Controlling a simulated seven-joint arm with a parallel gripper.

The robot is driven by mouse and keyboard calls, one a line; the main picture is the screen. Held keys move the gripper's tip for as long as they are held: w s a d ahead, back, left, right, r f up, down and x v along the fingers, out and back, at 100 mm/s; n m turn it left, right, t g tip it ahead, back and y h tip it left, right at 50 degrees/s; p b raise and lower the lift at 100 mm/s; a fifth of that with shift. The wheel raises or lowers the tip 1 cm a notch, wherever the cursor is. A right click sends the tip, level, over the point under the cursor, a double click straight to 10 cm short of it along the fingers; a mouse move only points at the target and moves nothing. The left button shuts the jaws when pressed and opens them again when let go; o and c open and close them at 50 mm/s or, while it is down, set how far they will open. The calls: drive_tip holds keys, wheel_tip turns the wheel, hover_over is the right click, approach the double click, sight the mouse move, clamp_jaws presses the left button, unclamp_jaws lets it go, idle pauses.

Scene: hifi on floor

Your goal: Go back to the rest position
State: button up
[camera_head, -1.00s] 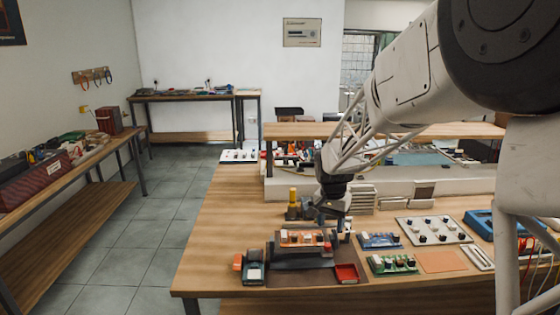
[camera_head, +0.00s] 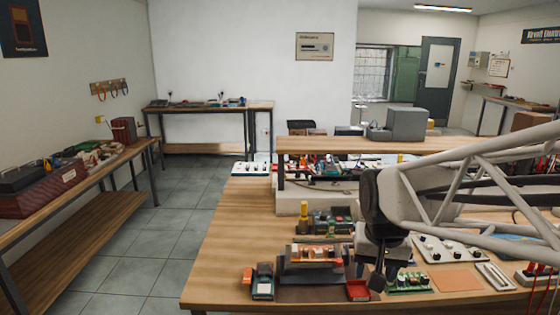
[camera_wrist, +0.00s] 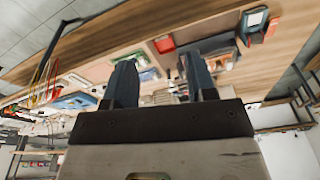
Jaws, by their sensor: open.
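My gripper (camera_head: 381,275) is above the front of the wooden workbench (camera_head: 225,225) in the head view, to the right of an orange circuit board on a dark stand (camera_head: 312,265). In the wrist view my gripper (camera_wrist: 160,80) shows two dark fingers spread apart with nothing between them. The bench and its parts appear beyond the fingers, upside down. My arm covers much of the right side of the bench in the head view.
A small red tray (camera_head: 358,291) and a green board (camera_head: 410,283) lie close by the gripper. A white panel with knobs (camera_head: 450,250) is behind to the right. A raised shelf (camera_head: 345,144) crosses the back. Bare wood is free at the left.

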drive_tip(key=s+n, duration=0.2)
drive_tip(key=s, duration=1.1)
drive_tip(key=shift+f+t, duration=0.4)
drive_tip(key=shift+f, duration=0.05)
idle(0.9)
